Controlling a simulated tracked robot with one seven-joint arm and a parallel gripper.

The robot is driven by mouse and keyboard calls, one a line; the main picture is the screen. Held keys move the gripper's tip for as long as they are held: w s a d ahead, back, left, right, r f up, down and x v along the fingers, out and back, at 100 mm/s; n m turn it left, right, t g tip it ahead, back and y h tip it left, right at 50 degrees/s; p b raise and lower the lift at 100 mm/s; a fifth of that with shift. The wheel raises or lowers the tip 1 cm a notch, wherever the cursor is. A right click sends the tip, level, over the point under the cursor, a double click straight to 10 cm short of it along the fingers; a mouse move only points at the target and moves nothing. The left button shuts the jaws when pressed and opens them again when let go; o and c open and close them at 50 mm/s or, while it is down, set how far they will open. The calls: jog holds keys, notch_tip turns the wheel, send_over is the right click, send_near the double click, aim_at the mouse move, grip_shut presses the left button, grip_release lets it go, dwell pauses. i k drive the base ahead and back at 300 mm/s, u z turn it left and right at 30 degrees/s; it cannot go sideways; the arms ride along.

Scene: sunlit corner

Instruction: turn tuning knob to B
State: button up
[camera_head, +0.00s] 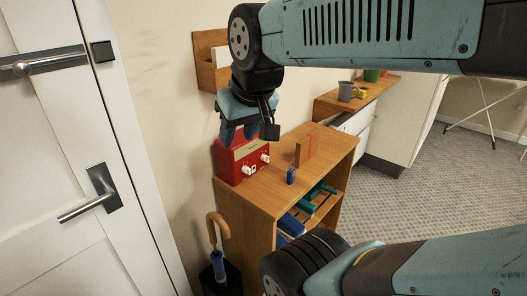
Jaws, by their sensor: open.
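A red radio (229,163) with a pale front panel stands at the left end of the wooden shelf unit's top. Two small white knobs show on its front, a left knob (250,170) and a right knob (265,158). I cannot tell which is the tuning knob, and the markings are too small to read. My gripper (240,138) points down with blue fingers apart, above or in front of the radio's upper part. It hides part of the radio's top. The gripper is open and appears empty, with its fingertips above the knobs in the picture.
The shelf unit (281,188) also bears a small blue object (291,176) and an upright brown piece with a red edge (302,153). An umbrella (217,245) stands at its left. A white door (60,160) is further left. Grey floor (400,210) is open at right.

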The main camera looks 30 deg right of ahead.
aim_at(265, 158)
jog(key=u, duration=0.3)
jog(key=i, duration=0.15)
jog(key=z, duration=2.9)
jog(key=k, duration=1)
jog(key=u, duration=0.55)
jog(key=i, duration=0.25)
jog(key=u, duration=0.2)
